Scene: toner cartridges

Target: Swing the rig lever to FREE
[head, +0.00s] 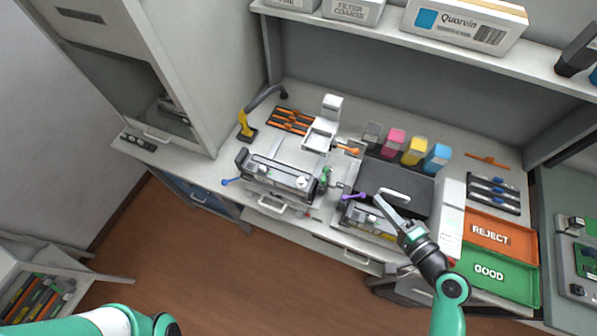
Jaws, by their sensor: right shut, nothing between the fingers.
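A grey rig (279,176) sits on the bench left of centre. A lever with a blue knob (230,181) sticks out at its left, and a green-knobbed part (325,174) stands at its right end. A lever with a purple knob (356,196) is at the front of the black-lidded unit (392,178). An orange-knobbed lever (348,150) is on the white device behind. I cannot read any FREE marking. My right gripper (379,199) is shut and empty, just right of the purple knob, over the black-lidded unit's front. My left gripper is out of view.
Magenta (393,142), yellow (414,151) and cyan (437,158) cartridges stand behind the black lid. An orange REJECT tray (518,257) and green GOOD tray (518,292) lie at right. A shelf (430,43) overhangs the back. A tall cabinet (190,60) bounds the left.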

